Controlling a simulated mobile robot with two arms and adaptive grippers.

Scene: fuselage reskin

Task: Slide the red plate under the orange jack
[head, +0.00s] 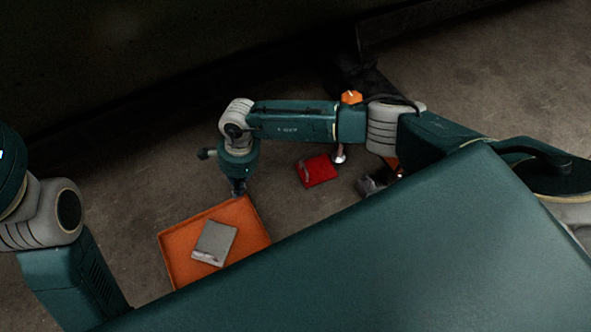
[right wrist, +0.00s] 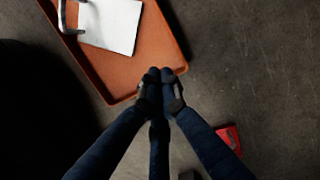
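The red plate (head: 317,171) lies on the floor, with a small grey handle at its left side. In the right wrist view, part of the red plate (right wrist: 229,137) shows at lower right. The orange jack shows an orange top (head: 351,97) above my right arm and a silver foot (head: 338,155) below it, close to the plate's far right corner. My arm hides its middle. My right gripper (head: 238,187) points down near the orange tray's far edge, left of the red plate. Its fingertips (right wrist: 160,78) are together with nothing seen between them. My left gripper is out of view.
An orange tray (head: 180,255) on the floor holds a pale grey plate (head: 214,243) with a handle. A grey metal object (head: 372,184) sits right of the red plate, partly hidden by my body. Floor between the tray and the red plate is clear.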

